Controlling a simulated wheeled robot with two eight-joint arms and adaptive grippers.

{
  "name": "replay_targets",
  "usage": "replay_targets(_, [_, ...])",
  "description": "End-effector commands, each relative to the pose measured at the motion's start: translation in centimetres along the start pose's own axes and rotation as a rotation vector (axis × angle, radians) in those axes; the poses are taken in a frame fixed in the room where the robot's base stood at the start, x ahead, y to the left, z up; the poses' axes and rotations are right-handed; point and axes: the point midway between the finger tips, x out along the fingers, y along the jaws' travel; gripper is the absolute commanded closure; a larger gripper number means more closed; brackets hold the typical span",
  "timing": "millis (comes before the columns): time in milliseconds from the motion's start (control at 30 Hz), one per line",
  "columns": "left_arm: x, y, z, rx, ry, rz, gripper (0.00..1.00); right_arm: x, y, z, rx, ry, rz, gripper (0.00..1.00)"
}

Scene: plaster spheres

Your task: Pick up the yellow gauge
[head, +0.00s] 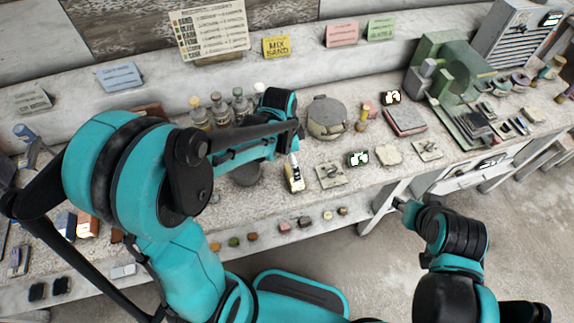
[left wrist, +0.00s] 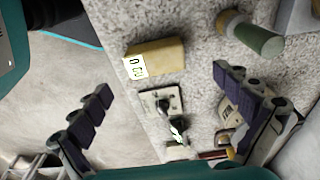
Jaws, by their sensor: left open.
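The yellow gauge appears to be the yellow block with a white numbered label in the left wrist view (left wrist: 160,57). In the head view it stands near the front of the bench (head: 295,176). My left gripper (left wrist: 168,108) is open and empty, its two fingers spread wide above the bench. The gauge lies toward the top of the wrist view, not between the fingertips. In the head view the left gripper (head: 296,150) is just behind and above the gauge, partly hidden by its arm. My right gripper (head: 402,204) is low by the drawer; its jaws are unclear.
Metal plates with small fittings (head: 331,174) and a green-and-white piece (head: 358,158) lie right of the gauge. A green machine (head: 445,85) is at the right. Small blocks (head: 284,227) line the front ledge.

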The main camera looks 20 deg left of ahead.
Motion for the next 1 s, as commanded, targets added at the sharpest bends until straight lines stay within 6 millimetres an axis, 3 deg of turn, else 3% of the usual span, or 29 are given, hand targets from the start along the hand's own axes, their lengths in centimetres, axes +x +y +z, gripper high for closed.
replay_targets(500, [6.8, 0.5, 0.0, -0.003, 0.0, -0.001, 0.0, 2.6, 0.0, 1.9, 0.0, 0.0, 0.0, 0.6])
replay_targets(767, [7.0, 0.5, 0.0, -0.003, 0.001, -0.001, 0.0, 2.6, 0.0, 1.8, 0.0, 0.0, 0.0, 0.6])
replay_targets(1000, [7.0, 0.5, -0.1, -0.003, 0.001, -0.001, 0.58, 2.6, 0.0, 1.8, 0.0, 0.0, 0.0, 0.6])
